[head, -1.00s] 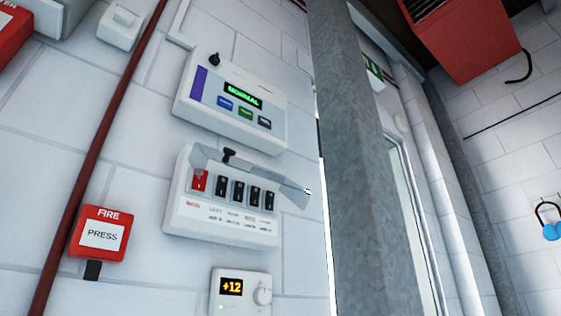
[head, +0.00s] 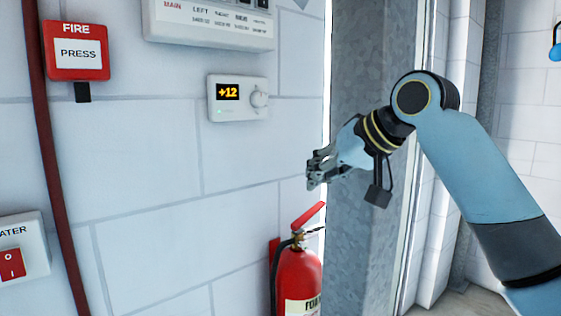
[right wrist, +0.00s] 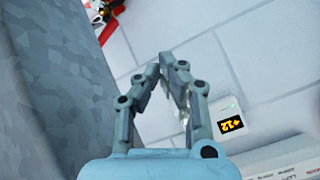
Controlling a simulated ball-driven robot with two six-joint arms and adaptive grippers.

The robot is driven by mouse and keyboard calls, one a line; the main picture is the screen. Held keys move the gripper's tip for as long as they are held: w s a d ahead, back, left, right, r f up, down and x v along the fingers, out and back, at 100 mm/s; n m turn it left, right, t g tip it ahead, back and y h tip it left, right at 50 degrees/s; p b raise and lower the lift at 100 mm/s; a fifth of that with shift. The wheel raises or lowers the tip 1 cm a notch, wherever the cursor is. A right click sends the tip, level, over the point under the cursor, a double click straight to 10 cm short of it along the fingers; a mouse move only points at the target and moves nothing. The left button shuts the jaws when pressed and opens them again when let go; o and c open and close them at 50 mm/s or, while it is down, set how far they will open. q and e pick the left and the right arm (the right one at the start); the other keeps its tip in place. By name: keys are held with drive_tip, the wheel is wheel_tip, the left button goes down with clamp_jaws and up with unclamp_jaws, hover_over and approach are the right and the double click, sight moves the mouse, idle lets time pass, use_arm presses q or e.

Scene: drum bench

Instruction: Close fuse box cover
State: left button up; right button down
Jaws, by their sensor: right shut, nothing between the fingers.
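The fuse box (head: 210,30) is a white wall unit, cut off by the top edge of the head view. Its lower face shows labels such as MAIN and LEFT, with the bottoms of dark switches above them. Its cover is mostly out of view; only a small grey corner (head: 302,4) shows at the top. The fuse box edge also shows at the bottom right of the right wrist view (right wrist: 285,160). My right gripper (head: 312,184) is shut and empty, below and to the right of the fuse box, apart from it. My left gripper is not in view.
A thermostat reading +12 (head: 238,98) is on the wall below the fuse box. A red fire extinguisher (head: 298,280) stands below my right gripper. A red FIRE button (head: 77,52), a red pipe (head: 52,170) and a water switch (head: 20,250) are at left. A grey metal post (head: 350,255) rises behind my right arm.

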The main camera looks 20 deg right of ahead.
drive_tip(key=s+a+r+n+t+y+p, duration=0.15)
drive_tip(key=s+r, duration=0.25)
drive_tip(key=r, duration=1)
drive_tip(key=s+a+r+n+t+p, duration=0.1)
drive_tip(key=s+r+n+t+p, duration=0.2)
drive_tip(key=r, duration=1)
drive_tip(key=s+a+r+n+t+p, duration=0.1)
drive_tip(key=s+r+t+p, duration=0.3)
drive_tip(key=r, duration=1)
drive_tip(key=w+a+f+g+p, duration=0.1)
drive_tip(key=w+a+f+p, duration=0.1)
drive_tip(key=w, duration=0.3)
drive_tip(key=w+a+f+p, duration=0.1)
drive_tip(key=w+a+p, duration=0.1)
drive_tip(key=w, duration=0.3)
drive_tip(key=shift+w+f+g, duration=0.35)
drive_tip(key=shift+y, duration=0.25)
